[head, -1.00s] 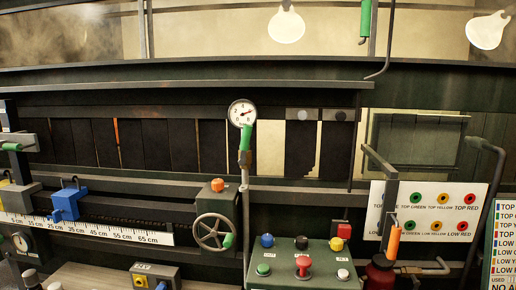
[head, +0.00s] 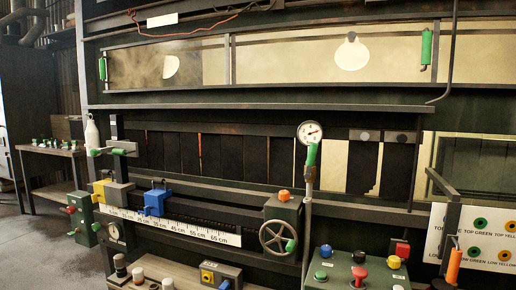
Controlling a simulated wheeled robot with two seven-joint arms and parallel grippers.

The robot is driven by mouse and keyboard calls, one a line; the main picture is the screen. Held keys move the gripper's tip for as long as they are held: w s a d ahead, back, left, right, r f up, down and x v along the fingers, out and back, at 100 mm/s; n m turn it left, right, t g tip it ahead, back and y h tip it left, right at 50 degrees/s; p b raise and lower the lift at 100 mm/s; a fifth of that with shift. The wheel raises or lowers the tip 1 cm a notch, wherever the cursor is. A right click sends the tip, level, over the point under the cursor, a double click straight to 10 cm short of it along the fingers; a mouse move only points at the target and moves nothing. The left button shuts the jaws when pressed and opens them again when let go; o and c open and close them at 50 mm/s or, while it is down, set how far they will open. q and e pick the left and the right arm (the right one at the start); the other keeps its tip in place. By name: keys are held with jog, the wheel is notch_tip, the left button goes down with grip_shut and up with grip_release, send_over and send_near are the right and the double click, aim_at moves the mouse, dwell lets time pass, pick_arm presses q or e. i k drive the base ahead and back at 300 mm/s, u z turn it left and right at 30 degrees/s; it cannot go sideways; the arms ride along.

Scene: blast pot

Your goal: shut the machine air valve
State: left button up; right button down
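I cannot tell from the frames which fitting is the machine air valve. A round gauge (head: 310,133) tops a vertical pipe in the head view, with a green-handled lever (head: 312,153) just below it, its handle upright. A spoked handwheel (head: 279,238) with a small green knob sits lower left of it, under an orange cap. Another fitting with green ends (head: 110,151) is on the machine's left end, below a pale bottle shape. Neither gripper is in view.
A control box (head: 358,270) with coloured buttons is at the lower right, and a label board (head: 480,238) beyond it. Blue (head: 155,200) and yellow (head: 100,190) blocks sit by a centimetre scale. A side table (head: 48,150) stands at left, with open floor before it.

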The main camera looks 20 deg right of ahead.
aim_at(313, 150)
jog(key=z, duration=0.1)
jog(key=i, duration=0.95)
jog(key=z, duration=0.65)
